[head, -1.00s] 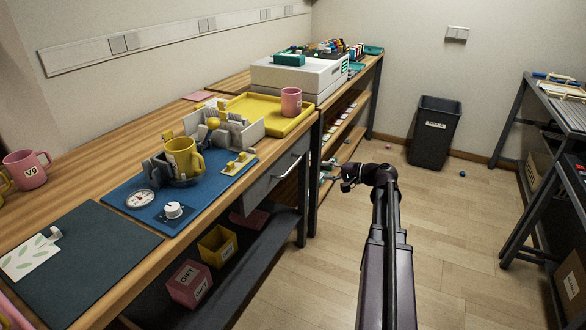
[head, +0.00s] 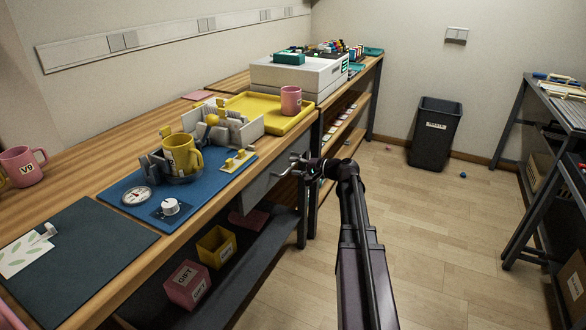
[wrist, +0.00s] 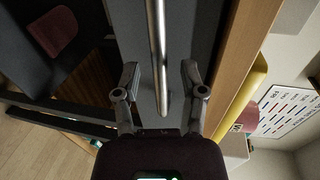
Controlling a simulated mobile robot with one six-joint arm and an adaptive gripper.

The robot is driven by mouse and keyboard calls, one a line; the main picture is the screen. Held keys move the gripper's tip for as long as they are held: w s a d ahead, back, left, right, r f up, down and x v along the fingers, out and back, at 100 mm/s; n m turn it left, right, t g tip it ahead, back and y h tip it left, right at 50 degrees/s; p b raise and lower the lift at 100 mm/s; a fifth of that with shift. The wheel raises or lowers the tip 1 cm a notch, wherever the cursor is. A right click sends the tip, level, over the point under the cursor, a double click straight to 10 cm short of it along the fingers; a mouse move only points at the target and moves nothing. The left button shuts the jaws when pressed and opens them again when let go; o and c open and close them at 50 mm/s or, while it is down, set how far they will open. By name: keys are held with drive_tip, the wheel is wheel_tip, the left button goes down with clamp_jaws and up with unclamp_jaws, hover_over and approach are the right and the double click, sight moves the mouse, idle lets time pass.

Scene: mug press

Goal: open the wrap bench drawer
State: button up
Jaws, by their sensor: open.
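The wrap bench drawer (head: 258,190) has a grey front under the wooden bench top and looks shut. Its silver bar handle (wrist: 157,40) runs up the wrist view, between the two fingers. My gripper (wrist: 160,78) is open, with one finger on each side of the bar and a gap to each. In the head view my gripper (head: 290,168) is at the drawer front and hides most of the handle.
The bench top (head: 95,180) holds a blue mat (head: 215,180) with a yellow mug (head: 180,155) in a press. A yellow tray (head: 262,120) with a pink mug stands behind. A lower shelf (head: 235,272) holds pink and yellow boxes.

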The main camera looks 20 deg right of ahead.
drive_tip(key=shift+x, duration=0.8)
